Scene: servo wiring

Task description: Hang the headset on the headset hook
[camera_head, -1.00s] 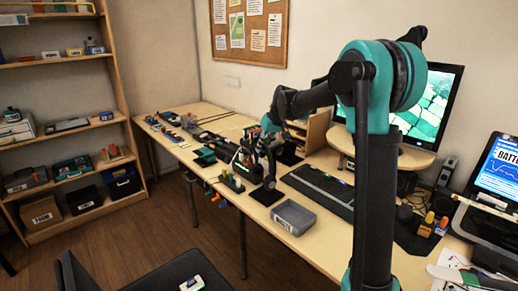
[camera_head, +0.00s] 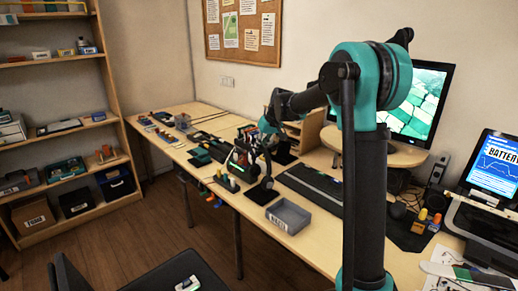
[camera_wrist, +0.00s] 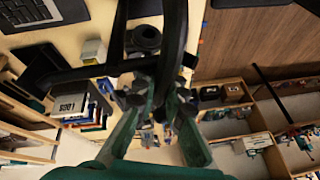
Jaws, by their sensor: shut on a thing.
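My gripper (camera_head: 262,150) is over the desk, near the back of the row of small items. In the wrist view its green fingers (camera_wrist: 158,95) are closed on a dark, bar-like part, which appears to be the black headset (camera_wrist: 95,72). Its dark arms run left and upward from the fingertips. A round black piece (camera_wrist: 144,38) shows beyond them; I cannot tell whether it belongs to the headset. In the head view the held part is small and mixed with dark items. A black stand with a flat base (camera_head: 259,193) is just below my gripper. I cannot identify the headset hook with certainty.
A grey open bin (camera_head: 289,217) stands near the desk's front edge, beside the long black keyboard (camera_head: 310,185). Coloured pieces (camera_head: 213,199) hang below the front edge. The monitor (camera_head: 420,100) is at the right. A shelf (camera_head: 75,160) stands far left.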

